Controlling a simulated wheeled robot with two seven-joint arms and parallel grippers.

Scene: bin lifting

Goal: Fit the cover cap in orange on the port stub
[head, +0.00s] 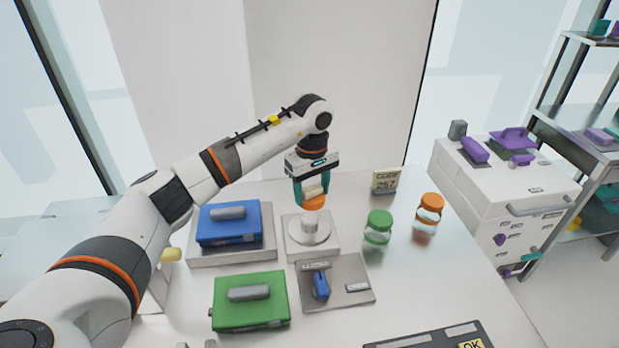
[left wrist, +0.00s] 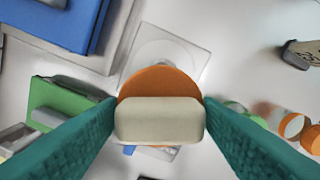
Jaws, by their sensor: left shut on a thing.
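My left gripper (head: 312,190) is shut on the orange cover cap (head: 314,203), holding it by its cream grip block. In the left wrist view the cream block lies between the two teal fingers, with the orange disc (left wrist: 160,81) beyond it. In the head view the cap hangs above and slightly behind the port stub (head: 310,226), a pale upright cylinder on a round base on a square plate (head: 328,250). The cap looks apart from the stub. My right gripper is not in view.
A blue case (head: 229,222) on a grey tray stands left of the stub, with a green case (head: 249,301) in front. A grey plate with a blue lever (head: 320,286) lies nearer. Green-lidded (head: 378,226) and orange-lidded (head: 429,212) jars and a sign (head: 384,181) stand right.

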